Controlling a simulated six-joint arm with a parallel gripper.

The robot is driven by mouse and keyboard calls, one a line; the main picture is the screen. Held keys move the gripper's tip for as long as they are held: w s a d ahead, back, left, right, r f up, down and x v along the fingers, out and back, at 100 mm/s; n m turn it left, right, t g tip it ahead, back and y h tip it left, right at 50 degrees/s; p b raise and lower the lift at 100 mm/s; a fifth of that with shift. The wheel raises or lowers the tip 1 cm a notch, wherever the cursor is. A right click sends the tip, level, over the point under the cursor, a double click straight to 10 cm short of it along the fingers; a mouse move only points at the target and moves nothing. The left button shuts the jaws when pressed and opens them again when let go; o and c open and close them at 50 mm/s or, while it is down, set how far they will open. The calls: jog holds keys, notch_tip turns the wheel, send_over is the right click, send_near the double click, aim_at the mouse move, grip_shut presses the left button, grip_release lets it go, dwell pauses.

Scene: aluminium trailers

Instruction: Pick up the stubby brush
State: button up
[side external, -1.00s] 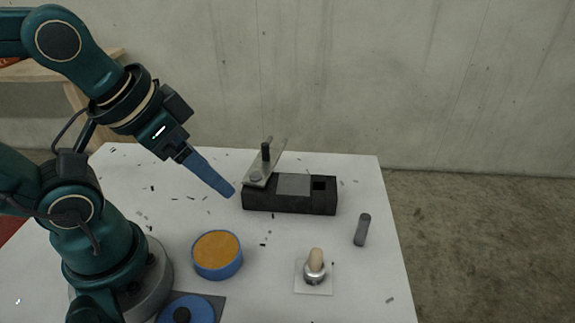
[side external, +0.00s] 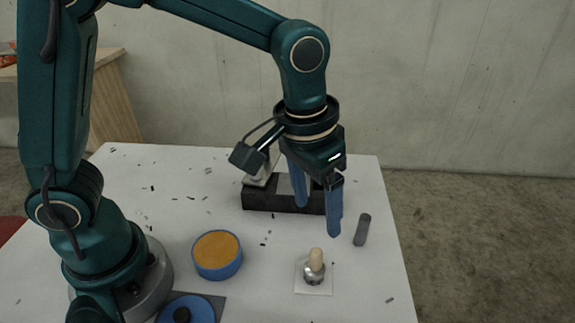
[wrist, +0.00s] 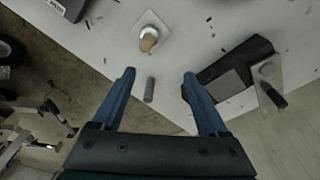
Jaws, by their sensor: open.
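What looks like the stubby brush (side external: 316,264) has a rounded tan wooden top and a shiny metal lower part. It stands upright on a white square (side external: 325,287) near the table's front right. In the wrist view the brush (wrist: 148,39) is at the top, beyond my fingertips. My gripper (side external: 318,219) is open and empty, pointing down above the table, behind and above the brush. In the wrist view my gripper (wrist: 159,74) has its blue fingers wide apart, with a short dark grey cylinder (wrist: 149,90) showing between them on the table.
A black block (side external: 270,198) with a metal bracket stands behind the fingers. A blue tub (side external: 218,268) with an orange top is left of the brush. A blue lid (side external: 202,309) with a black knob lies at the front. The table's right edge is near the grey cylinder (side external: 362,230).

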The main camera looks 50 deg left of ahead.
aim_at(315, 264)
jog(key=shift+m+g+y, duration=0.3)
jog(key=shift+m+g, duration=0.3)
jog(key=shift+g, duration=0.1)
jog(key=f, duration=0.1)
jog(key=s+d+f, duration=0.1)
jog(key=f, duration=0.1)
jog(key=d+f, duration=0.1)
jog(key=f, duration=0.1)
jog(key=shift+s+d+f, duration=0.1)
jog(key=shift+s+d, duration=0.15)
jog(key=shift+s, duration=0.1)
jog(key=shift+f, duration=2.4)
jog(key=shift+c, duration=0.4)
grip_shut()
jog(key=shift+r, duration=0.1)
